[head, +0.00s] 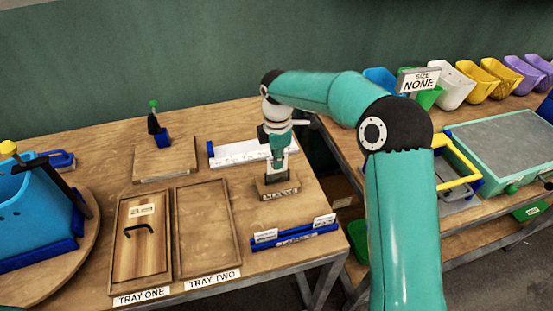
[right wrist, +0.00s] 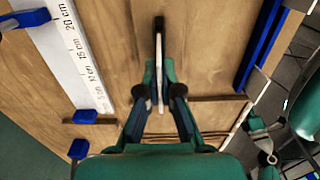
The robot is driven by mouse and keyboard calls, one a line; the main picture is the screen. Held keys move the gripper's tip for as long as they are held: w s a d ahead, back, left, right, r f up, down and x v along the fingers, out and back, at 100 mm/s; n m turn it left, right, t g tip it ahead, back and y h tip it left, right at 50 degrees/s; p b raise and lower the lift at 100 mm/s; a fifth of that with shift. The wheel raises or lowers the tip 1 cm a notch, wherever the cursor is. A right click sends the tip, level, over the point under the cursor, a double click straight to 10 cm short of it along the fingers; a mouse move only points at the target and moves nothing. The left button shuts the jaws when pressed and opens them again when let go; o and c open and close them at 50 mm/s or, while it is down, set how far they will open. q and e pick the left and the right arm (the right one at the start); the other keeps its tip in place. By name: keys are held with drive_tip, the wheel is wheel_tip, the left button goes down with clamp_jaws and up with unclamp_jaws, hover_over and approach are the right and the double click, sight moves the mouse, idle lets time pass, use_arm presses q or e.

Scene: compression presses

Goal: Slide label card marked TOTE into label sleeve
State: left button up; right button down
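My right gripper (head: 277,150) points down over a small wooden block (head: 278,189) with a label on its front. In the right wrist view, its fingers (right wrist: 160,85) are close together on both sides of a thin, pale upright piece, seen edge-on and apparently a label card (right wrist: 160,100). Its marking is hidden. A dark narrow strip (right wrist: 158,32), perhaps the label sleeve, lines up with it; I cannot tell whether the card is inside. The blue label rack (head: 295,239) holds a card at the left (head: 265,236) and one at the right (head: 324,220). My left gripper is out of view.
A white ruler board (head: 240,153) with blue stops lies behind the block. Tray one (head: 140,240) and tray two (head: 207,230) lie to the left. A blue tote (head: 30,215) stands on a round board. Colored bins line the right-hand table.

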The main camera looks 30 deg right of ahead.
drive_tip(key=shift+f+b, duration=0.65)
drive_tip(key=shift+f, duration=0.5)
drive_tip(key=c, duration=1.2)
unclamp_jaws()
drive_tip(key=shift+c, duration=0.2)
drive_tip(key=shift+r, duration=0.1)
wheel_tip(320, 180, up, 12)
drive_tip(key=shift+f, duration=0.15)
